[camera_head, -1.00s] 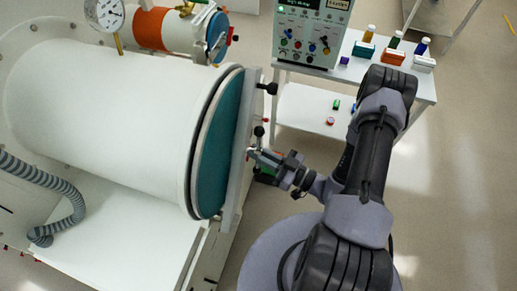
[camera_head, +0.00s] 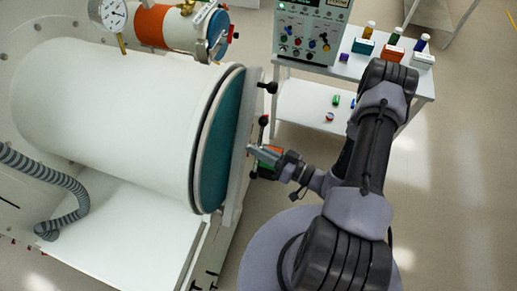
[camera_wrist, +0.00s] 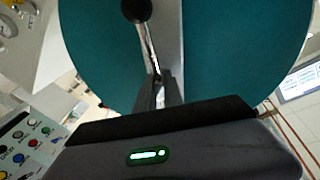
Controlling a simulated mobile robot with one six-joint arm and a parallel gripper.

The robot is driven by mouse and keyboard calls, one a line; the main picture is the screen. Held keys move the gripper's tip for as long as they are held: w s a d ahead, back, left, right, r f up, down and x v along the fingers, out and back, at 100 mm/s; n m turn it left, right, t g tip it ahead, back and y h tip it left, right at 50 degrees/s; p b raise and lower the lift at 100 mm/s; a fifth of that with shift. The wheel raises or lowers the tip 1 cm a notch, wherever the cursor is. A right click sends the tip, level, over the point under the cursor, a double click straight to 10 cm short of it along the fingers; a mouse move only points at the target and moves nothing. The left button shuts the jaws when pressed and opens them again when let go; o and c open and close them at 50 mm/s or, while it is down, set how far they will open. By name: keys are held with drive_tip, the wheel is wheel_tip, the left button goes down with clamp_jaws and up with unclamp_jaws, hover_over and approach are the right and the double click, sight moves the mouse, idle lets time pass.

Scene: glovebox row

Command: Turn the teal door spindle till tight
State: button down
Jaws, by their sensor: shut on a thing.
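The teal door (camera_head: 221,145) closes the end of the large white cylinder, and it fills much of the wrist view (camera_wrist: 225,50). A grey crossbar (camera_head: 241,150) stands across its face. A thin metal spindle handle (camera_wrist: 148,45) with a black ball knob (camera_wrist: 136,9) shows in front of the door in the wrist view; a dark knob (camera_head: 263,121) shows above my gripper in the head view. My gripper (camera_head: 257,151) is at the middle of the crossbar, shut on the spindle handle. Its fingers (camera_wrist: 160,92) hide the grip and the spindle's centre.
Another black knob (camera_head: 271,88) sticks out at the crossbar's upper end. A smaller cylinder with an orange band (camera_head: 151,26) lies behind. A white table (camera_head: 385,72) with a control box (camera_head: 309,32) and small bottles stands at the back right. A grey ribbed hose (camera_head: 52,172) hangs at left.

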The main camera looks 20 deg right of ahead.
drive_tip(key=c, duration=1.5)
unclamp_jaws()
drive_tip(key=b+v, duration=0.1)
drive_tip(key=v, duration=1.6)
drive_tip(key=shift+s+d, duration=0.2)
